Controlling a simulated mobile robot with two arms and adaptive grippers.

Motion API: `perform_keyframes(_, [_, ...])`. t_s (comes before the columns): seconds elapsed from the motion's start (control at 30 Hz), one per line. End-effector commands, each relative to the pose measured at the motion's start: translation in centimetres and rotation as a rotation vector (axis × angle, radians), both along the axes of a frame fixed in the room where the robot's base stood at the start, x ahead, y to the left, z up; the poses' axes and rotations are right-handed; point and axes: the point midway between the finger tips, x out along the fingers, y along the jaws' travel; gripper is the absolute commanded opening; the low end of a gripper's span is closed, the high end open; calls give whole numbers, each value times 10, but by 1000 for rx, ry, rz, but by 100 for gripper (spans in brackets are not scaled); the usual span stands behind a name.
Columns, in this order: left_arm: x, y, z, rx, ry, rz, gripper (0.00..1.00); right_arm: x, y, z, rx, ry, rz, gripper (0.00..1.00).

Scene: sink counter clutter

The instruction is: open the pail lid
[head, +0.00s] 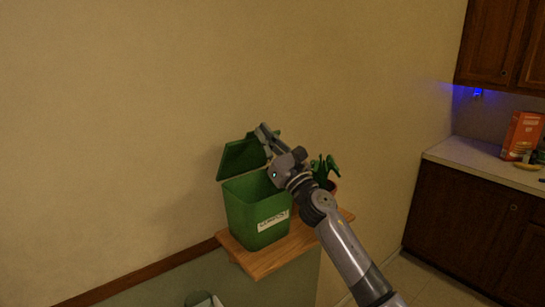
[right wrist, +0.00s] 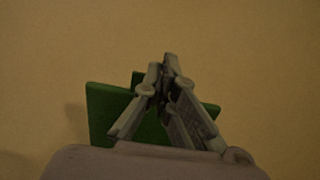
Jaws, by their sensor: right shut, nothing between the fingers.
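The green compost pail (head: 257,205) stands on a small wooden shelf, with a white label on its front. Its green lid (head: 241,160) is raised, tilted up and back toward the wall, and the pail's mouth shows open. My right gripper (head: 262,130) is at the lid's right part, above the pail's back right side, and hides some of the lid. In the right wrist view its fingers (right wrist: 167,62) are shut with nothing between them, and the lid (right wrist: 105,112) shows behind them. Whether the fingers touch the lid I cannot tell. My left gripper is not in view.
A potted green plant (head: 325,169) stands just right of the pail, close to my right arm. The wooden shelf (head: 262,266) is narrow. A counter (head: 485,165) with an orange-red box (head: 522,135) is at the far right. The wall is close behind the pail.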

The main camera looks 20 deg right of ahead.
Motion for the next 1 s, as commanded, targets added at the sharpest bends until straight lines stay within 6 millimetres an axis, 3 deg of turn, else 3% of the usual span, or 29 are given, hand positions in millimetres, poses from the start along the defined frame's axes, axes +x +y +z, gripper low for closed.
perform_keyframes(0.4, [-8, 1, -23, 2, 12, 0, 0, 38, 13, 21, 0, 0, 0, 0])
perform_keyframes(1.0, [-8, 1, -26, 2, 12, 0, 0, 46, 16, 26, 0, 0, 1, 0])
